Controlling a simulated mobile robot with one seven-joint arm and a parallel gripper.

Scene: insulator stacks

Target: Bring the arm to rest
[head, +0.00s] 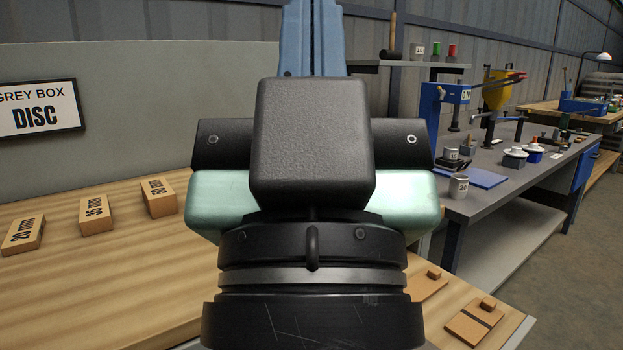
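Black and mint-green parts of my own arm fill the middle of the head view, close to the camera, and hide much of the bench behind.
A wooden bench (110,265) carries labelled wooden blocks (92,213) at left and small wooden pieces (470,325) at right. A sign (38,110) reads "GREY BOX DISC". A grey workbench (500,205) with tools and a mug (459,187) stands at right.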

